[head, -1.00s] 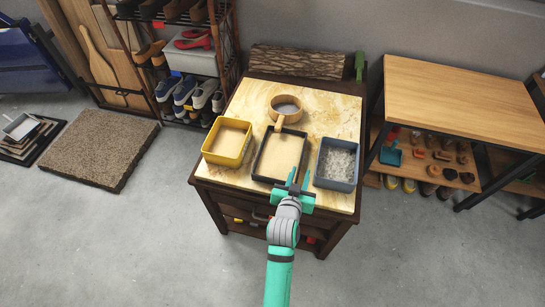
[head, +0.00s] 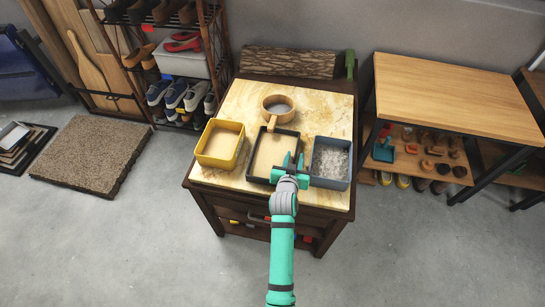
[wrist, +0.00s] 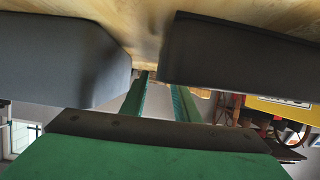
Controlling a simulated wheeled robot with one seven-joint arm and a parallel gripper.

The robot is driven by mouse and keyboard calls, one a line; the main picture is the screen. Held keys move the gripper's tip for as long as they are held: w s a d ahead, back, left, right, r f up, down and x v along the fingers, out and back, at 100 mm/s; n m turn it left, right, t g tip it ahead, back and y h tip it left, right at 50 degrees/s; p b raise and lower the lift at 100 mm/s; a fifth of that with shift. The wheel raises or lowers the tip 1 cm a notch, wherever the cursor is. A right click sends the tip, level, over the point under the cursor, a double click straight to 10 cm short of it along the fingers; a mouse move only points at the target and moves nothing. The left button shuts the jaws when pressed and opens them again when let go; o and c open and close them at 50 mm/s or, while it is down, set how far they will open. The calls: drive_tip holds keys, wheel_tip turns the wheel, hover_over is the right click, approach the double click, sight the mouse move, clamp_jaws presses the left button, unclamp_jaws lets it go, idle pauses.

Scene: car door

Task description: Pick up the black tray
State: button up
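The black tray (head: 250,168) is an open rectangular tray with a tan inside. It lies on the worktop between a yellow tray (head: 219,147) and a grey-blue tray (head: 331,165) holding grey material. My green gripper (head: 294,160) is at the black tray's near right corner, beside the grey-blue tray. In the wrist view my gripper (wrist: 158,92) has its two fingers apart, with nothing visibly held. Dark walls stand on either side: apparently the black tray (wrist: 235,60) at right and the grey-blue tray (wrist: 60,62) at left. Whether a wall lies between the fingers cannot be told.
A round wooden-rimmed pan (head: 278,107) sits behind the black tray, its handle reaching the tray's back edge. A log (head: 290,63) lies at the back of the worktop (head: 325,110). A wooden table (head: 450,100) stands right. A shoe rack (head: 180,65) stands left.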

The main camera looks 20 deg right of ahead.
drive_tip(key=shift+w+f, duration=0.1)
drive_tip(key=shift+c, duration=0.3)
clamp_jaws()
idle(1.1)
